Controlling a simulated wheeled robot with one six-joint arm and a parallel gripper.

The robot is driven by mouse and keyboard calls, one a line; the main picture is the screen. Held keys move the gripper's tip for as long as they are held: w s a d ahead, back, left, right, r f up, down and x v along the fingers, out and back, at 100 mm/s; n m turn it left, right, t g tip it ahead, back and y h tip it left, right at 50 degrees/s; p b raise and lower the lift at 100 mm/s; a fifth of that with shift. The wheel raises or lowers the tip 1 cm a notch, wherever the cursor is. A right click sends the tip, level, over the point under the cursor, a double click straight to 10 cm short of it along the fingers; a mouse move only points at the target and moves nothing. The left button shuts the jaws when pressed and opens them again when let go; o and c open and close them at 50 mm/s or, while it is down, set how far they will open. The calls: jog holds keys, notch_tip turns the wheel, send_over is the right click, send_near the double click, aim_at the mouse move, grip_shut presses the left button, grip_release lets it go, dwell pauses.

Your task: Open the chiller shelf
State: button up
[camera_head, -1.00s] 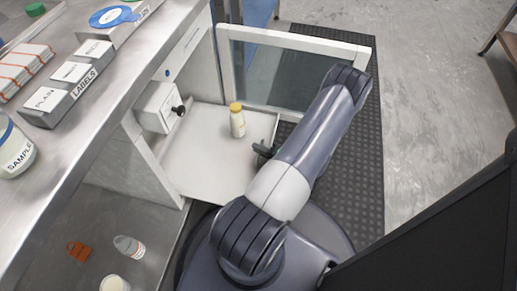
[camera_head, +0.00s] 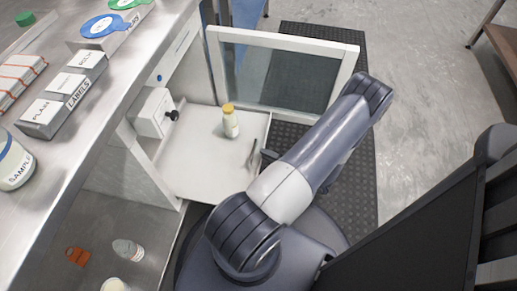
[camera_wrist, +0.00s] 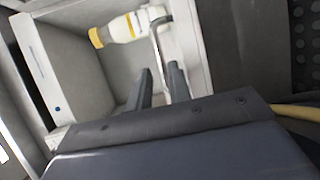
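The chiller's white shelf (camera_head: 205,172) is slid out of the cabinet. A bottle with a yellow cap (camera_head: 231,122) stands on it, and the bottle also shows in the wrist view (camera_wrist: 122,28). A thin bent handle (camera_head: 253,150) is at the shelf's outer edge; in the wrist view the handle (camera_wrist: 156,45) reaches toward the gap between my fingers. My gripper (camera_head: 268,156) is just right of the handle. In the wrist view my gripper (camera_wrist: 160,75) has its fingers apart, with nothing clamped between them. The chiller's glass door (camera_head: 285,78) stands swung open behind the shelf.
A steel counter (camera_head: 110,85) on the left carries label boxes (camera_head: 62,98) and a sample jar (camera_head: 12,165). A white box with a black knob (camera_head: 153,112) is beside the shelf. A dark mat (camera_head: 350,150) lies on the floor; open floor (camera_head: 425,110) is to the right.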

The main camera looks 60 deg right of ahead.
aim_at(253, 148)
jog(key=s, duration=0.4)
jog(key=shift+s+a+r+p, duration=0.2)
jog(key=shift+r+p, duration=0.2)
jog(key=shift+w, duration=0.15)
jog(key=w+b, duration=0.1)
jog(key=w, duration=0.2)
jog(key=w+f, duration=0.1)
jog(key=w, duration=0.1)
jog(key=w+b, duration=0.1)
jog(key=w, duration=0.2)
jog(key=shift+w+d+f+b, duration=0.3)
jog(key=shift+f, duration=0.1)
jog(key=shift+w, duration=0.95)
